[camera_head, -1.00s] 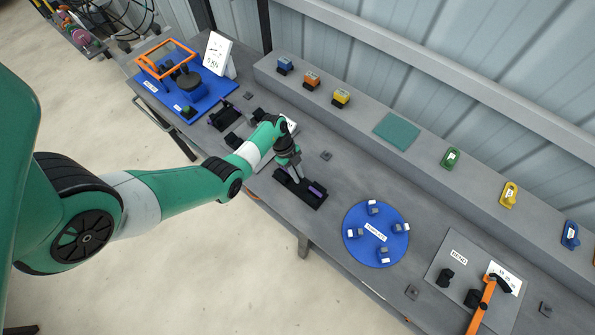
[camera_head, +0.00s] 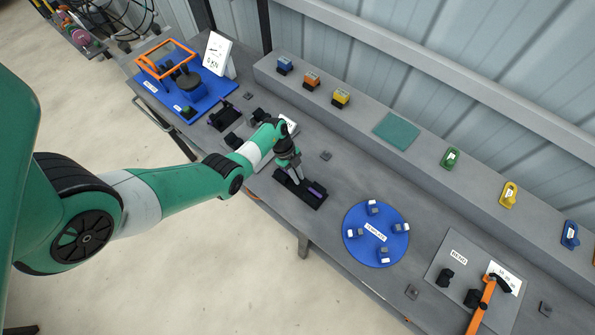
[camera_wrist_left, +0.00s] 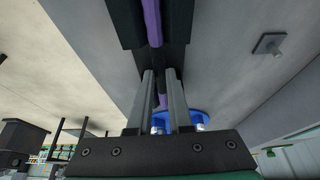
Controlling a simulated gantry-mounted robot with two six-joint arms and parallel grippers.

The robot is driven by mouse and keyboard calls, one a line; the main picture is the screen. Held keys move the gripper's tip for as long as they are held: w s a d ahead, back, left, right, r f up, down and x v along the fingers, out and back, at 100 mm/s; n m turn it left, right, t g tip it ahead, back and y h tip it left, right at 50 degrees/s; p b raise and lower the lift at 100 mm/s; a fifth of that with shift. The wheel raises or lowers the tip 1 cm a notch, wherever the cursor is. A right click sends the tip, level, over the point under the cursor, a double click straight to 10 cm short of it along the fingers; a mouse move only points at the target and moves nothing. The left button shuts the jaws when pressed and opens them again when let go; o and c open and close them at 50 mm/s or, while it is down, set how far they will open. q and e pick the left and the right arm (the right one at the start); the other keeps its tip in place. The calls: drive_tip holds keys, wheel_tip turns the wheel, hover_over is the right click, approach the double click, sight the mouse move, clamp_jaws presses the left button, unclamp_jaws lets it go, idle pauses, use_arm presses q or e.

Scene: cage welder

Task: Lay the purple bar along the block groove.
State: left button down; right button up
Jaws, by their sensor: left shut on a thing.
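The purple bar (camera_head: 317,190) lies at the black block (camera_head: 311,199) on the bench, beneath my left gripper (camera_head: 298,178). In the left wrist view the purple bar (camera_wrist_left: 152,22) runs lengthwise over the dark block (camera_wrist_left: 124,22) and shows again between the fingers. My left gripper (camera_wrist_left: 160,76) is shut on the bar, pointing down at the block. The fingers hide part of the bar, so I cannot tell whether it sits fully down in the groove. My right gripper is not in view.
A blue round plate (camera_head: 391,252) with several small blocks lies to the right. More black fixtures (camera_head: 222,116) stand to the left. A raised shelf (camera_head: 420,170) runs along the back, and the bench's front edge is close to the block.

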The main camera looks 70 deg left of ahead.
use_arm(q)
drive_tip(key=c, duration=0.8)
unclamp_jaws()
drive_tip(key=shift+o, duration=0.2)
drive_tip(key=p+v, duration=0.5)
drive_tip(key=v, duration=0.6)
drive_tip(key=shift+r, duration=0.3)
drive_tip(key=shift+s, duration=0.1)
